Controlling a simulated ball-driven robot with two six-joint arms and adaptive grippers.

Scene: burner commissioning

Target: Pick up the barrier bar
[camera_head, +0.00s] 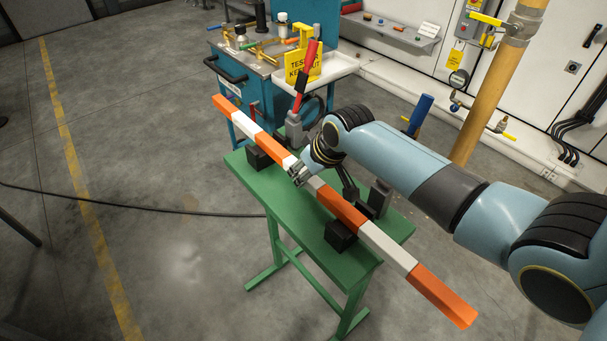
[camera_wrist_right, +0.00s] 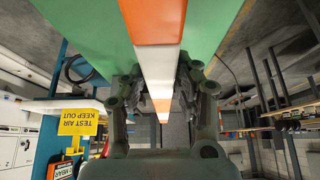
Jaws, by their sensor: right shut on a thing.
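The barrier bar (camera_head: 388,246), striped orange and white, lies diagonally over the green stand (camera_head: 317,236) in the head view, its ends reaching well past the stand. My right gripper (camera_head: 299,176) is shut on the bar at a white stretch near its middle. In the right wrist view the bar (camera_wrist_right: 154,28) runs between the two fingers (camera_wrist_right: 158,84). Two black blocks (camera_head: 341,236) (camera_head: 258,158) sit on the stand beside the bar; I cannot tell whether the bar touches them. My left gripper is not in view.
A teal cabinet (camera_head: 257,98) with fittings on top stands behind the stand, with a yellow keep-out sign (camera_head: 303,65) near it. A yellow post (camera_head: 491,95) rises at the right.

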